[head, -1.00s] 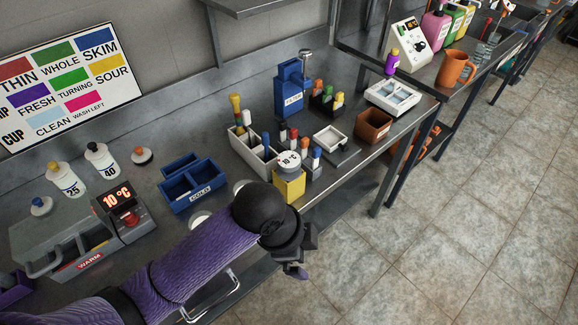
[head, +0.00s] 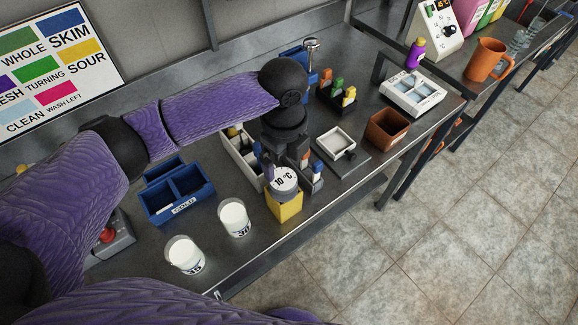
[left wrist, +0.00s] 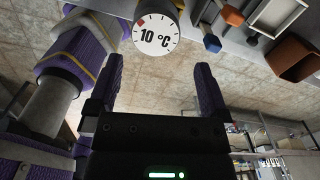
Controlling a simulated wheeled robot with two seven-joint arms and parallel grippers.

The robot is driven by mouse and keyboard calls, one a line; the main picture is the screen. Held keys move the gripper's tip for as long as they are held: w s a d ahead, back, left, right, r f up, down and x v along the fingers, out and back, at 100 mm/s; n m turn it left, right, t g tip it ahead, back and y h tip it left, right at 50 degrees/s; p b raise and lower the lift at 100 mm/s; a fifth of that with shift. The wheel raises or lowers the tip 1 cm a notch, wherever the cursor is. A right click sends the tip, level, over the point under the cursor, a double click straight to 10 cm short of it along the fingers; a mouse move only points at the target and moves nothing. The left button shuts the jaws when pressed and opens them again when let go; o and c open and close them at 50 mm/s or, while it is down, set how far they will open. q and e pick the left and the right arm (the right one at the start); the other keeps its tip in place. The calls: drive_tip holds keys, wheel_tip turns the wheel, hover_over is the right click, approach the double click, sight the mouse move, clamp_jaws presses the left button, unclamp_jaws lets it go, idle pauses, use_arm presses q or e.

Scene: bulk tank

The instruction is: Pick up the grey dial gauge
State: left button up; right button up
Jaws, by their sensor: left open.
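The dial gauge (head: 284,181) has a round white face reading 10 °C and a grey rim. It sits at the yellow block (head: 286,207) near the bench's front edge. It also shows in the left wrist view (left wrist: 156,36), at the top middle. My left gripper (head: 283,165) is close to the gauge in the head view, and its wrist hides part of the tray behind. In the left wrist view its two purple fingers (left wrist: 158,70) are open, with the gauge beyond the tips and nothing clearly between them. I cannot tell whether they touch it. My right gripper is not in view.
Two cups of milk (head: 234,217) and a blue COLD box (head: 178,198) are to the left. A brown box (head: 386,128) stands to the right.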

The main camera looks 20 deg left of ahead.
sight(284, 180)
use_arm(q)
drive_tip(key=f, duration=0.1)
drive_tip(key=s+f, duration=0.1)
drive_tip(key=f, duration=0.1)
drive_tip(key=shift+b, duration=0.3)
wheel_tip(284, 180, down, 5)
drive_tip(key=shift+w+b, duration=0.1)
drive_tip(key=shift+b, duration=0.5)
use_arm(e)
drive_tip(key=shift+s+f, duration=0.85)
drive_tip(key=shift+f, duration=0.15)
